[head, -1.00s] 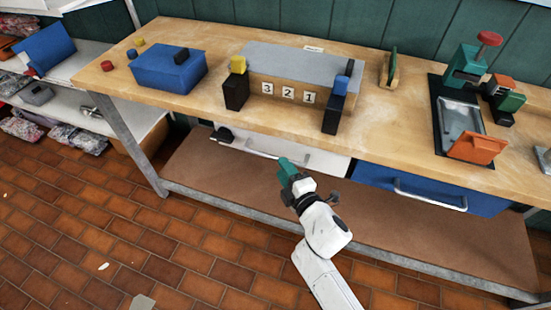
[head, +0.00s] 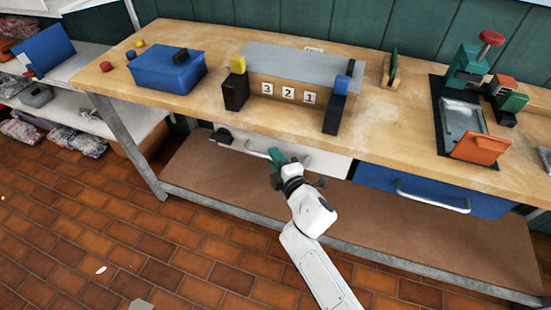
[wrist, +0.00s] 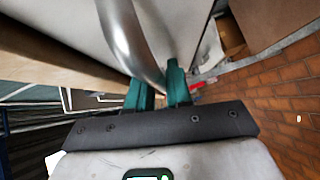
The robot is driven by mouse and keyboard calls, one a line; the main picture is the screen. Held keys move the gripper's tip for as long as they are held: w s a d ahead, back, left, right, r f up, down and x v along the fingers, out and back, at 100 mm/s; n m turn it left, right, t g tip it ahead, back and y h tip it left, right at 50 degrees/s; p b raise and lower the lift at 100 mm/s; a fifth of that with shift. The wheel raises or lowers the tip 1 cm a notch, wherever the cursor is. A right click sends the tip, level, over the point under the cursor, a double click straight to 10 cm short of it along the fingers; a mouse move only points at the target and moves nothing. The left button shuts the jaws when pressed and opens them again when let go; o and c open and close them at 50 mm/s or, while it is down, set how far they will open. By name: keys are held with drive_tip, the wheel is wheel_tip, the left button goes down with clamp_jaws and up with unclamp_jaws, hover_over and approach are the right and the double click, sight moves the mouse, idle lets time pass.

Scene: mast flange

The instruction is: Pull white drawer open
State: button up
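The white drawer (head: 330,166) hangs under the workbench top, left of a blue drawer, its front about in line with the bench edge. It has a curved metal handle (head: 256,152). My gripper (head: 277,160), with teal fingers, is at this handle. In the wrist view the handle (wrist: 130,38) runs down between the two fingers of my gripper (wrist: 160,88), which stand close together on either side of it with little gap. The fingers look closed on the bar. The white drawer front (wrist: 70,30) fills the upper left there.
The blue drawer (head: 370,176) with its own handle (head: 432,198) is to the right. A brown lower shelf (head: 400,235) and its metal front rail lie below my gripper. The workbench top (head: 390,125) bears a blue box, blocks and a vise. Tiled floor (head: 190,250) in front is open.

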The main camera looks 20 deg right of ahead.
clamp_jaws()
drive_tip(key=shift+f, duration=0.1)
